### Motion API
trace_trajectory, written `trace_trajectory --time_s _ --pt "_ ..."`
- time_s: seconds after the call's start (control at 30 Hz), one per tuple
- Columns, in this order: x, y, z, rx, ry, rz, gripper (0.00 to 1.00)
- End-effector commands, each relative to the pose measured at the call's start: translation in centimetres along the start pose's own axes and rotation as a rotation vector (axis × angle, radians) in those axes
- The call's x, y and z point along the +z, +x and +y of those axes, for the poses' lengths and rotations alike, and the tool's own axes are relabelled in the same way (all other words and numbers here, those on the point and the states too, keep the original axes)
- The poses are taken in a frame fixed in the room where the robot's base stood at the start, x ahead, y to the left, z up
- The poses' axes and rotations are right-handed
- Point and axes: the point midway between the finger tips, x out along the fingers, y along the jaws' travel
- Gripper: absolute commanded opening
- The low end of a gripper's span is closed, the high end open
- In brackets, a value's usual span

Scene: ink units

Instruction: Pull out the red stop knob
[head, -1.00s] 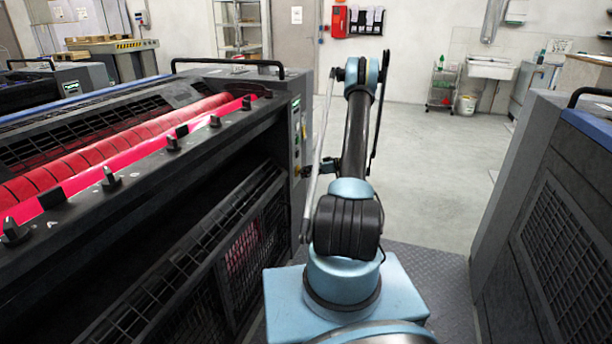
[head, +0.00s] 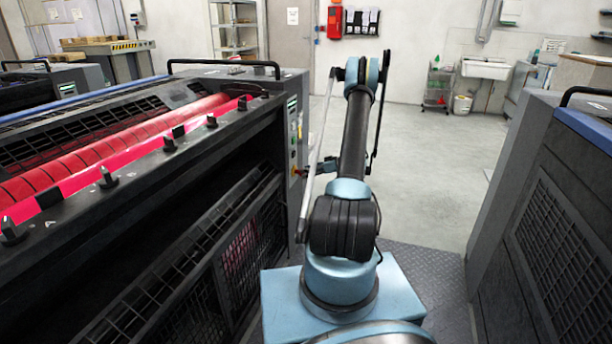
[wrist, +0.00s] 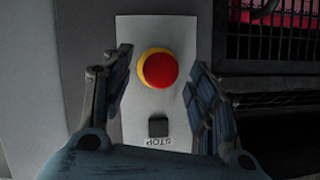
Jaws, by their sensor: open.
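The red stop knob (wrist: 158,69) is a round button on a yellow collar, set in a light grey panel (wrist: 187,30). In the wrist view it sits between the spread fingers of my gripper (wrist: 160,62). The gripper is open, with one finger to each side and a visible gap from the knob on both sides. A dark square button (wrist: 158,127) lies below the knob, with an upside-down STOP label (wrist: 158,142) under it. In the head view my gripper (head: 303,171) is at the end panel of the left ink unit; the knob is hard to make out there.
The left ink unit (head: 215,130) has red rollers and a dark grille. Another unit (head: 560,190) stands on the right. The floor (head: 430,160) between and beyond them is clear. A sink (head: 485,68) and a small cart (head: 438,88) are at the back wall.

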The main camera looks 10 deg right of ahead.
Motion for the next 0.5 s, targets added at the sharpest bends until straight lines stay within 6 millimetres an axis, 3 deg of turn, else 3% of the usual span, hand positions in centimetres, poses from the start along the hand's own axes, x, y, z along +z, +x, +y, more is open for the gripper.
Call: trace_trajectory --time_s 0.3,0.5 --pt "0.1 -6.2 0.1 0.003 0.002 0.0 0.54" --pt "0.1 -9.1 0.1 0.003 0.002 0.0 0.54"
